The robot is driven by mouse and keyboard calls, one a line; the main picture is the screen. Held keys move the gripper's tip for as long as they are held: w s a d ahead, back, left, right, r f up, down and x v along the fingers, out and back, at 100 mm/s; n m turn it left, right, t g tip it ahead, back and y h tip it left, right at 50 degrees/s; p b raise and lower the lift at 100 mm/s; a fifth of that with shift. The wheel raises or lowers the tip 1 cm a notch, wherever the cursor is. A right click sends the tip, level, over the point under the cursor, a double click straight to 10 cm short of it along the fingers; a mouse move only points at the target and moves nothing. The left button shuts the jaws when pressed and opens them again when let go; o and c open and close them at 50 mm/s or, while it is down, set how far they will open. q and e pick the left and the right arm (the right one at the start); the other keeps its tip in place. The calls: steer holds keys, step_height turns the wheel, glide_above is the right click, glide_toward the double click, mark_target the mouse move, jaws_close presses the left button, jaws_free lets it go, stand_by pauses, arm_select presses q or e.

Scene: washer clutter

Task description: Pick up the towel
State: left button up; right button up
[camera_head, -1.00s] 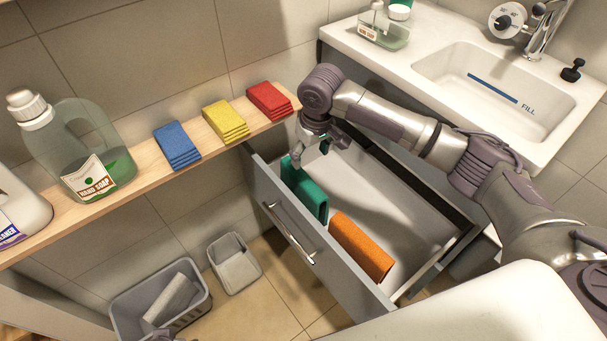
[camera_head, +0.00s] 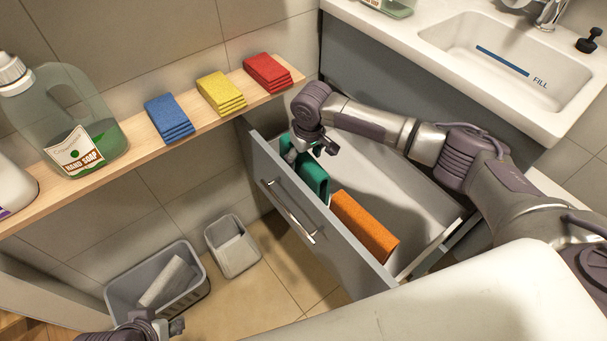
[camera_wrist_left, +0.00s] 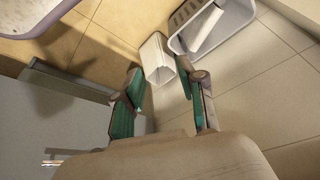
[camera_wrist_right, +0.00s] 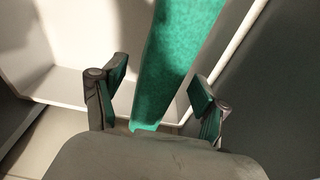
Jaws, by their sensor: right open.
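A green folded towel (camera_head: 313,181) stands on edge in the open drawer (camera_head: 430,200), beside an orange folded towel (camera_head: 364,225). My right gripper (camera_head: 310,146) is open at the far end of the green towel. In the right wrist view, the green towel (camera_wrist_right: 170,65) runs between the spread fingers of the right gripper (camera_wrist_right: 158,95), which are apart from it. My left gripper (camera_head: 165,325) is low at the bottom left of the head view. In the left wrist view, the left gripper (camera_wrist_left: 163,98) is open and empty, with floor and bins beyond it.
A wooden shelf (camera_head: 60,202) holds blue (camera_head: 168,117), yellow (camera_head: 221,93) and red (camera_head: 268,73) cloth stacks and a soap bottle (camera_head: 92,125). A grey basket (camera_head: 193,292) with a pale roll and a small bin (camera_head: 232,245) stand on the floor. A sink (camera_head: 520,75) is at the upper right.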

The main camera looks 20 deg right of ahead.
steer(key=shift+w+f, duration=0.1)
steer(key=shift+f, duration=0.45)
jaws_close()
